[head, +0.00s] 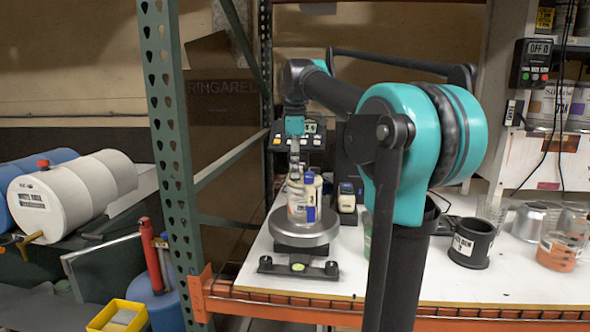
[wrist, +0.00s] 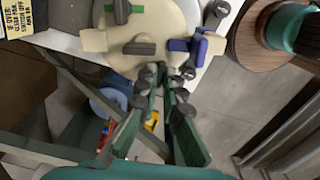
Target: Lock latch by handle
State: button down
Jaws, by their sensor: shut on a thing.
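In the wrist view, my gripper's green fingers (wrist: 158,76) converge close together at the edge of a cream round body (wrist: 165,18). A dark grey handle (wrist: 138,48) lies on it right by the fingertips, and the gripper is shut on it, though the contact is partly hidden. A blue piece (wrist: 190,46) sits to the right and a green one (wrist: 121,11) behind. I cannot tell the latch's position.
The orange shelf beam (head: 400,308) and green upright (head: 168,150) border the work spot. A black cup (head: 470,245) and glass beakers (head: 560,245) stand to the right. A display panel (head: 300,135) stands behind.

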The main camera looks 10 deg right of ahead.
jog(key=m, duration=1.3)
jog(key=shift+m, duration=0.7)
jog(key=c, duration=1.7)
grip_release()
